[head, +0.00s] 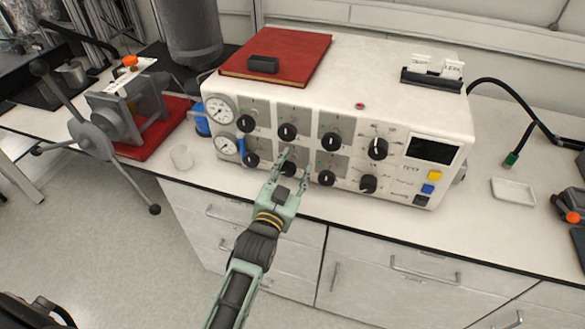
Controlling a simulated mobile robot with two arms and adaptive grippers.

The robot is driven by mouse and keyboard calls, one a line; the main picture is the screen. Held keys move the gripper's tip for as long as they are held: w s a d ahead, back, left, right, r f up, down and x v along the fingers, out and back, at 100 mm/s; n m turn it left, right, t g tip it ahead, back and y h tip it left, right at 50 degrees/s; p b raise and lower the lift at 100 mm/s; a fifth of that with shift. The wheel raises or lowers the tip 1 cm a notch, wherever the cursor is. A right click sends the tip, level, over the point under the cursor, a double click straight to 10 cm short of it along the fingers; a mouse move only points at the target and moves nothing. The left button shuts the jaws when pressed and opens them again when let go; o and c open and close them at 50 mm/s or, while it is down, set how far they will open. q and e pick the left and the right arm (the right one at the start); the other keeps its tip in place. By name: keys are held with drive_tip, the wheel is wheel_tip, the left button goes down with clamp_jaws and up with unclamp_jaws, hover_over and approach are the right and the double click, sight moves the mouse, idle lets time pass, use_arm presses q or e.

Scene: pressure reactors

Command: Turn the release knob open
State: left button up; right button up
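The white control box (385,92) stands on the bench with two rows of black knobs on its front. No label readable here tells which one is the release knob. My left gripper (293,169) is at the lower row, with its fingers spread in front of the second knob (288,169) from the left. The fingers partly hide this knob, and I cannot tell whether they touch it. The lower third knob (326,178) is just right of the gripper. The upper second knob (287,132) is above it. My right gripper is not in view.
Two gauges (221,109) are at the box's left end. A red book (290,50) lies on top. A clamp-like device with a handwheel (97,136) stands at left, near a small white cup (181,157). A white tray (514,192) lies at right.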

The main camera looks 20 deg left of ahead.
use_arm(q)
drive_tip(key=shift+a+f, duration=0.15)
drive_tip(key=shift+a, duration=0.05)
drive_tip(key=s, duration=1.2)
drive_tip(key=shift+a, duration=0.2)
drive_tip(key=s+d+f+g, duration=0.1)
drive_tip(key=s+f+g, duration=0.25)
drive_tip(key=f, duration=0.85)
drive_tip(key=s+f+g+h, duration=0.1)
drive_tip(key=s+f+g, duration=0.3)
drive_tip(key=f, duration=0.8)
drive_tip(key=s+d+f+g, duration=0.15)
drive_tip(key=s+f, duration=0.35)
drive_tip(key=f, duration=0.7)
drive_tip(key=s+a+f+g, duration=0.2)
drive_tip(key=s+f, duration=0.3)
drive_tip(key=s, duration=0.4)
drive_tip(key=s+a+f+g+y, duration=0.1)
drive_tip(key=s+a+f+g, duration=0.2)
drive_tip(key=s+f, duration=0.3)
drive_tip(key=s+a+f+g, duration=0.3)
drive_tip(key=s+f, duration=0.3)
drive_tip(key=s, duration=0.6)
drive_tip(key=shift+a+f+n+y, duration=0.3)
drive_tip(key=shift+a+n, duration=0.1)
drive_tip(key=shift+a, duration=0.25)
